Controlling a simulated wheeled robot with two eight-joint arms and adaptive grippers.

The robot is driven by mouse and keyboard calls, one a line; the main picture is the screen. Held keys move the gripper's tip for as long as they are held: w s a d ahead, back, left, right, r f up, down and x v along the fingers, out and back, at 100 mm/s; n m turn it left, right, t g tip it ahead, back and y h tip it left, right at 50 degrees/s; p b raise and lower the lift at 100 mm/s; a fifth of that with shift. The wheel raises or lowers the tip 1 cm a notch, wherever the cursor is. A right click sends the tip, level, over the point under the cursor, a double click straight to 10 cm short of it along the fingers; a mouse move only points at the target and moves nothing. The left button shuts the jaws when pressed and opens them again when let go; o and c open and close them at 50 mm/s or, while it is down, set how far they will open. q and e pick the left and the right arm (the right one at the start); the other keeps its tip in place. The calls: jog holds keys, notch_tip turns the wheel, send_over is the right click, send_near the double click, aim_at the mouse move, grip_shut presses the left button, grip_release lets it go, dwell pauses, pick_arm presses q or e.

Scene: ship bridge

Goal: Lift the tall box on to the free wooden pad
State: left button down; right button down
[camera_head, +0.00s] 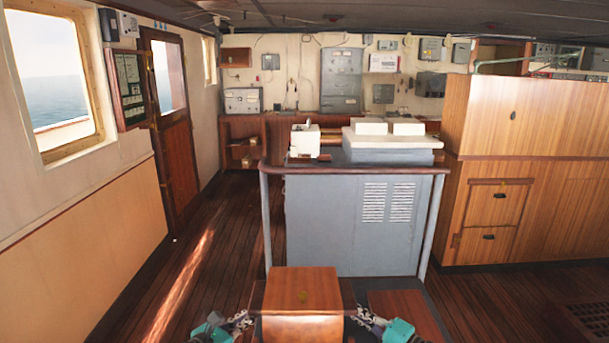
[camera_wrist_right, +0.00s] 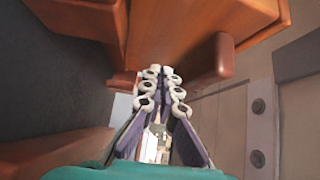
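The tall box (camera_head: 302,287) is wooden, with an orange-brown top and a paler front, at the bottom centre of the head view. Its lower part is cut off by the picture edge. A flat wooden pad (camera_head: 404,309) lies to its right with a bare top. My left gripper (camera_head: 246,319) is at the box's left side, its fingers close together. My right gripper (camera_head: 362,317) is at the box's right side. In the right wrist view its fingertips (camera_wrist_right: 160,72) come together with nothing visible between them. I cannot tell whether either gripper touches the box.
A grey console (camera_head: 345,227) with a rail around it stands just beyond the box. Wooden cabinets (camera_head: 490,213) stand at the right. The plank floor (camera_head: 200,270) is clear on the left.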

pick_arm(q)
jog(key=s+a, duration=0.2)
jog(key=s, duration=0.4)
jog(key=s+a+r, duration=0.1)
jog(key=s+a, duration=0.1)
jog(key=s, duration=0.5)
jog(key=shift+s+r, duration=0.15)
jog(key=shift+r, duration=0.1)
dwell(0.5)
pick_arm(e)
jog(key=shift+f, duration=0.2)
jog(key=shift+s+d, duration=0.1)
jog(key=shift+w+d+v, duration=0.15)
jog(key=shift+v, duration=2.1)
jog(key=shift+w+d+v, duration=0.15)
jog(key=shift+v, duration=2.15)
jog(key=shift+s+r, duration=0.1)
jog(key=shift+s, duration=3.95)
pick_arm(q)
jog(key=shift+d, duration=0.15)
pick_arm(e)
jog(key=shift+a, duration=0.1)
